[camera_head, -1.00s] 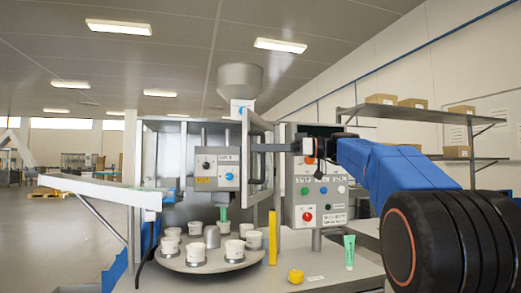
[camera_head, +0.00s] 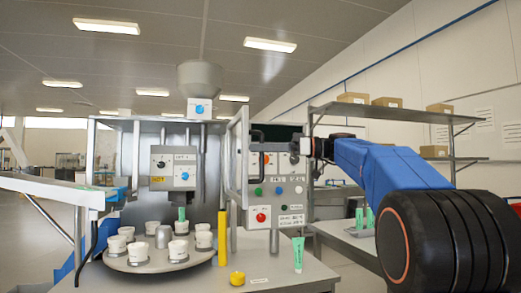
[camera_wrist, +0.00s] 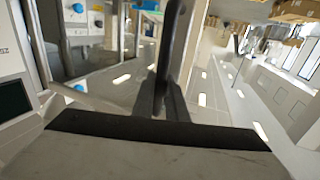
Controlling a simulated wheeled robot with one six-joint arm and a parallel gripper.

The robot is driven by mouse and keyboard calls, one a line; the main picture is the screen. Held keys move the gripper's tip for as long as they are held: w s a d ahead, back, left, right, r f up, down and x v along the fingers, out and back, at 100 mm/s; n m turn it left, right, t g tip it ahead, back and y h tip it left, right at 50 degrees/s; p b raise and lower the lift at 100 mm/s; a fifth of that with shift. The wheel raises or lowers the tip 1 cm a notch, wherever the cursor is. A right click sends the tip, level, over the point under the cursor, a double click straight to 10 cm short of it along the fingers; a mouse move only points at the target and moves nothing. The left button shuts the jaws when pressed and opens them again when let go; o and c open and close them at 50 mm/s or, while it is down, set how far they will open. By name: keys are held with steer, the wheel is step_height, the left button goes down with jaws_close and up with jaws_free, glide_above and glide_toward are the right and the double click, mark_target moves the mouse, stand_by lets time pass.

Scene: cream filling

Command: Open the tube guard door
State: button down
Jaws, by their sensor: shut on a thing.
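The tube guard door (camera_head: 244,160) is a narrow pale metal frame at the right front of the filling machine (camera_head: 150,130). It stands swung outward, seen nearly edge-on, partly in front of the control box (camera_head: 284,210). My gripper (camera_head: 302,147) is at the end of my blue arm, level with the upper part of the door and to its right. It is shut on the door's handle; the grip itself is hard to make out in the head view. In the wrist view my gripper (camera_wrist: 172,100) shows as dark fingers around a dark upright bar.
A round turntable (camera_head: 160,262) with several white cups stands inside the machine. A yellow post (camera_head: 222,238), a yellow knob (camera_head: 237,278) and a green-white tube (camera_head: 298,253) are on the worktop. Shelves with boxes (camera_head: 352,98) stand behind my arm.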

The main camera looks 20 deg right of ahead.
steer(key=shift+s, duration=0.1)
steer(key=c, duration=2)
jaws_free()
steer(key=shift+c, duration=0.2)
steer(key=v, duration=1.7)
steer(key=shift+d, duration=0.25)
steer(key=shift+s, duration=0.1)
